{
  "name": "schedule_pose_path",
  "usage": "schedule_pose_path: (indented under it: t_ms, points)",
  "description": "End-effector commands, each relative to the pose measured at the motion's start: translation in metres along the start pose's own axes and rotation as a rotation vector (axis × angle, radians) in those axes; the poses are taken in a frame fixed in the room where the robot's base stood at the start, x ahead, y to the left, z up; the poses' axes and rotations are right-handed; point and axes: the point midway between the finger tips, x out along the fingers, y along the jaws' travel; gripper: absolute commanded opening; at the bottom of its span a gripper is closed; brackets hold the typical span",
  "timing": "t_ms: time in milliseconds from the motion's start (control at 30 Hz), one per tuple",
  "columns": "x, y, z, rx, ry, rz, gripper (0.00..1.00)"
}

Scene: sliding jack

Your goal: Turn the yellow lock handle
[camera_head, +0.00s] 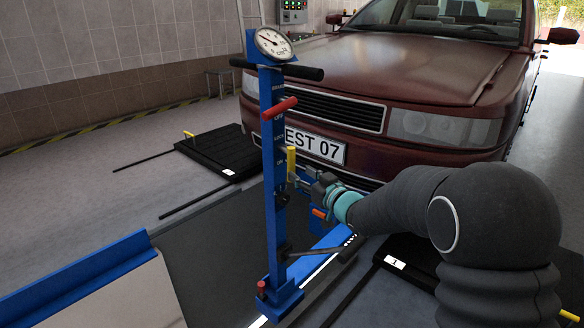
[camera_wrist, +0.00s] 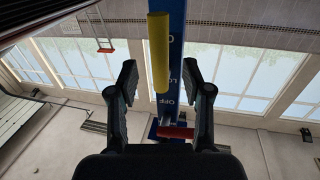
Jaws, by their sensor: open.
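The yellow lock handle (camera_head: 291,163) stands upright on the side of the blue jack column (camera_head: 268,110) in the head view. My gripper (camera_head: 298,182) is just right of the handle's lower part, in front of the car's bumper. In the wrist view the handle (camera_wrist: 159,45) hangs down between my two open fingers (camera_wrist: 159,68), with a gap on each side. I cannot tell how deep it sits between them or whether anything touches. The blue column, with white lettering, runs behind it.
A red handle (camera_head: 280,108) and a black crossbar (camera_head: 300,71) with a round gauge (camera_head: 273,43) are higher on the column. A dark red car (camera_head: 400,75) stands close behind. A black lever (camera_head: 322,250) juts right, low down.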

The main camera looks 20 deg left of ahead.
Motion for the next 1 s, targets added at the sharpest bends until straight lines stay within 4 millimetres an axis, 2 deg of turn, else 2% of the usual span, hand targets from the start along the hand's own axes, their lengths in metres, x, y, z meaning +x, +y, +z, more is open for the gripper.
schedule_pose_path:
  t_ms: [100, 300, 500, 767, 967, 1000]
  points:
    - [0.022, -0.001, 0.000, 0.000, 0.000, -0.001, 0.49]
    - [0.048, 0.000, 0.000, 0.001, 0.000, 0.000, 0.49]
    - [0.058, 0.000, 0.000, 0.001, -0.001, 0.001, 0.49]
    - [0.059, 0.000, 0.000, 0.001, -0.001, 0.002, 0.49]
    - [0.059, 0.000, 0.000, 0.000, 0.000, 0.002, 0.02]
    - [0.059, 0.000, 0.000, 0.000, 0.000, 0.002, 0.00]
